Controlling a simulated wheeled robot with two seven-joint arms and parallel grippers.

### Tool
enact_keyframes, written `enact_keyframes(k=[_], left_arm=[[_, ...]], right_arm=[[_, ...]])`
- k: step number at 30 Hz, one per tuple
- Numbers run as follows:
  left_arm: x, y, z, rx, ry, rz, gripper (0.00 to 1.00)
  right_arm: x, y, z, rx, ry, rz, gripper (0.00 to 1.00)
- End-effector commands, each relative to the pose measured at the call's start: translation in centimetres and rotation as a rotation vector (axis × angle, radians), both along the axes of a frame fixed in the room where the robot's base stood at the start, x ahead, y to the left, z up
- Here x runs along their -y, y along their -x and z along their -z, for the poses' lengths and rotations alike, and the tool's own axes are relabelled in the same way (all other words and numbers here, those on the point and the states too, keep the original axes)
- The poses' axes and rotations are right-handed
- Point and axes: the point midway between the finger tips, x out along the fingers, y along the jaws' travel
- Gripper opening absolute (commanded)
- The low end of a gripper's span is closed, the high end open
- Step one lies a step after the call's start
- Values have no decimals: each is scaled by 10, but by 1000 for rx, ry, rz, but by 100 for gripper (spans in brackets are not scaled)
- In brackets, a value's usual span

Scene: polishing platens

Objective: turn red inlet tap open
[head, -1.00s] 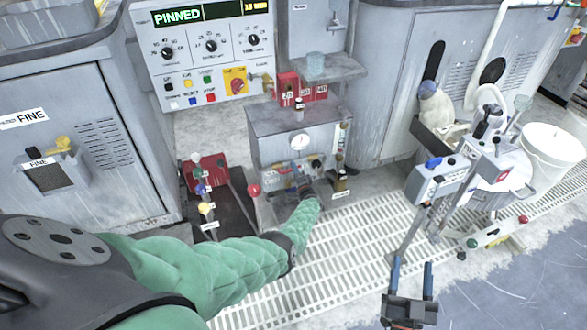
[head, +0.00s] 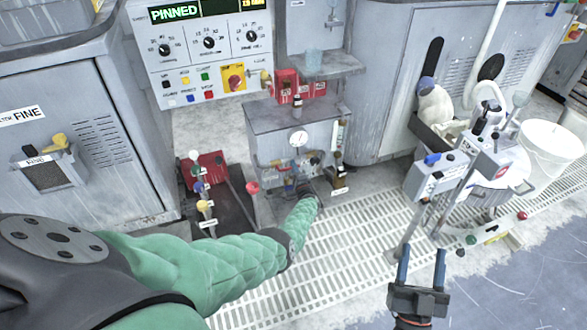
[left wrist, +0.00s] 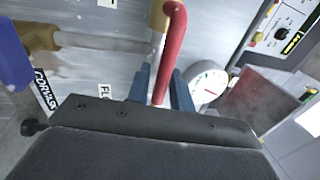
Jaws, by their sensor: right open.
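The red tap handle (left wrist: 172,45), a bent red bar, shows in the left wrist view in front of a grey metal panel. It runs down from a brass-coloured fitting (left wrist: 158,15). My left gripper (left wrist: 161,80) has its blue fingers on either side of the red bar's lower end; whether they press on it cannot be told. In the head view my left gripper (head: 304,188) is at the low front of the grey cabinet (head: 290,125), and the handle there is mostly hidden. My right gripper (head: 421,262) is open and empty above the floor grating.
A white round gauge (left wrist: 208,82) sits right of the fingers; a blue handle (left wrist: 14,65) is at the left. In the head view a stand with coloured knobs (head: 201,190) is left of the cabinet. A wheeled stand (head: 440,178) and white bucket (head: 552,150) are right.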

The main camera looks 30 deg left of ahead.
Motion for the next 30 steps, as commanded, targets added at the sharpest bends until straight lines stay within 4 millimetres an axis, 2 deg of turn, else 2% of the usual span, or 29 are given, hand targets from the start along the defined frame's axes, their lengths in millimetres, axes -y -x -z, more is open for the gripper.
enact_keyframes(k=[12,16,19,30], left_arm=[[0,1,-1,2,-1,-2,31],[4,4,0,2,0,-2,31],[8,7,1,2,1,-2,31],[25,21,5,2,0,-1,31]], right_arm=[[0,-1,0,-4,1,-1,56],[-1,-4,8,-33,8,-2,56],[-4,-9,39,-124,30,-6,56],[-10,-15,110,-350,85,-22,56]])
